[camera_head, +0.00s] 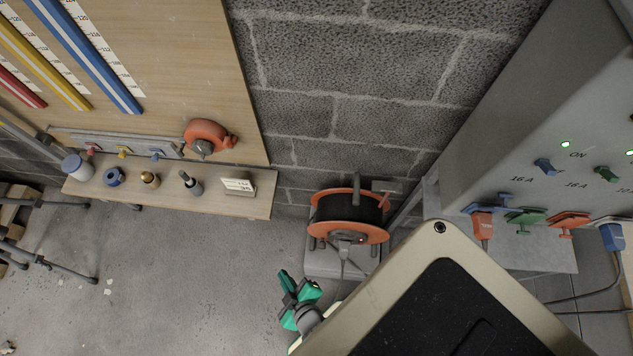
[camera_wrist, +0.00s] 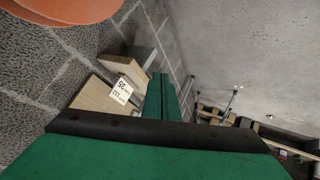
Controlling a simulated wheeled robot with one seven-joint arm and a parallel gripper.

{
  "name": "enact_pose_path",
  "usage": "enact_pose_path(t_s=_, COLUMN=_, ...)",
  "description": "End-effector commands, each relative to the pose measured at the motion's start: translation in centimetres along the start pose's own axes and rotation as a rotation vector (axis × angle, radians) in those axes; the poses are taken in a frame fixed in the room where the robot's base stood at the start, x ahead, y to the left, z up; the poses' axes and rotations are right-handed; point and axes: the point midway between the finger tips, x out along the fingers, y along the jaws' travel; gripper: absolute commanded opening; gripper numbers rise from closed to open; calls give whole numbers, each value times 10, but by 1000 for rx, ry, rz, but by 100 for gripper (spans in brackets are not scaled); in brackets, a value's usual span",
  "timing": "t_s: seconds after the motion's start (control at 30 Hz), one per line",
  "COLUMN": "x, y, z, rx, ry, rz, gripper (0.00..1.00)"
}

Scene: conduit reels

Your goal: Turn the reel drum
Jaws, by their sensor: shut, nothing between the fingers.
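The reel drum (camera_head: 345,207) is black between orange flanges and stands on a small grey stand against the block wall, in the middle right of the head view. Its front hub has a dark centre with a red spot. In the wrist view a curved orange edge, likely a reel flange (camera_wrist: 62,8), fills the upper left corner. My gripper (camera_head: 300,290) is green, below and left of the reel in the head view and apart from it. Its fingers (camera_wrist: 162,97) are together and hold nothing in the wrist view.
A grey socket cabinet (camera_head: 520,110) with coloured plugs stands on the right. A wooden board and shelf (camera_head: 165,192) on the left carry small fittings, a label block (camera_head: 238,185) and an orange tape case (camera_head: 207,135).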

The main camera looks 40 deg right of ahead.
Motion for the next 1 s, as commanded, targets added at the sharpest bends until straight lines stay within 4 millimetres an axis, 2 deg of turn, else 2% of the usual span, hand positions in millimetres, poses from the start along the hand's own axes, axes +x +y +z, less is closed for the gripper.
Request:
enact_pose_path(t_s=0.03, x=22, y=2, z=8, rx=-40, ry=-55, rz=-1, gripper=0)
enact_pose_path(t_s=0.2, x=78, y=11, z=44, rx=-177, ry=-275, rz=-27, gripper=0)
enact_pose_path(t_s=0.4, x=126, y=32, z=70, rx=-306, ry=-534, rz=-86, gripper=0)
enact_pose_path(t_s=0.5, x=142, y=45, z=75, rx=-357, ry=-662, rz=-130, gripper=0)
enact_pose_path(t_s=0.7, x=156, y=74, z=69, rx=-429, ry=-906, rz=-248, gripper=0)
enact_pose_path(t_s=1.0, x=147, y=106, z=34, rx=-458, ry=-1159, rz=-434, gripper=0)
